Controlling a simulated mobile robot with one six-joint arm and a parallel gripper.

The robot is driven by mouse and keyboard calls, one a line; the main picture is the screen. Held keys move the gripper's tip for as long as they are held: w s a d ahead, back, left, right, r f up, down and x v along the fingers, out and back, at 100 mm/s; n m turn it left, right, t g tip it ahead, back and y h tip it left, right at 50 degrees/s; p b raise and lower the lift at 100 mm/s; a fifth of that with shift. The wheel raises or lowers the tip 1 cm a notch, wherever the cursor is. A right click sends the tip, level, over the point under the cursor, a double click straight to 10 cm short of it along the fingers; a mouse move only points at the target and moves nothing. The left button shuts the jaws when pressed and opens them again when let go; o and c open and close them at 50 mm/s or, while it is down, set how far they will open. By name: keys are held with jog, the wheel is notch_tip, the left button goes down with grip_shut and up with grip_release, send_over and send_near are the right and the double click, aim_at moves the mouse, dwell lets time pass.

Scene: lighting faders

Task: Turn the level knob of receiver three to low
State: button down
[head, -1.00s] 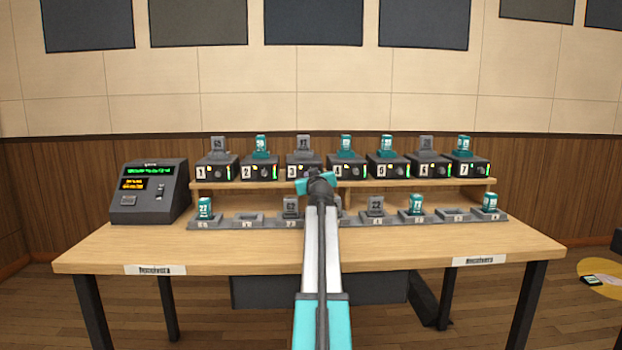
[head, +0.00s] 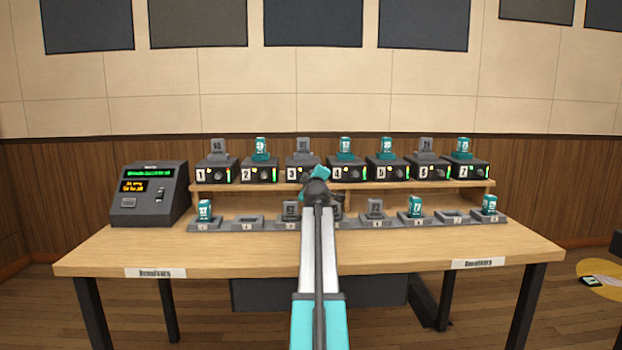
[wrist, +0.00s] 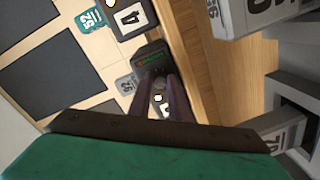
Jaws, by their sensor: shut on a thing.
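Receiver three (head: 297,173) is a dark box on the shelf with a white "3" label and a grey pack standing on top. My gripper (wrist: 160,82) is shut at its front panel, where the level knob sits. In the wrist view, receiver three (wrist: 150,57) appears turned on its side between the dark fingers, with a small lit display. The knob itself is hidden by the fingers, so its pointer setting cannot be read. In the head view, my wrist covers the right part of the receiver's front and the fingertips.
Receiver four (head: 338,174) stands close on the right and receiver two (head: 257,174) on the left. Below lies a row of charging docks (head: 248,224), some holding packs. A dark console (head: 150,193) stands at the table's left. The front of the wooden table (head: 230,255) is clear.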

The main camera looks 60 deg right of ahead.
jog(key=shift+s+d+r, duration=0.15)
jog(key=shift+r, duration=0.05)
dwell(0.3)
jog(key=c, duration=1.6)
grip_release()
jog(key=shift+c, duration=0.2)
jog(key=shift+f, duration=0.1)
jog(key=shift+a, duration=0.2)
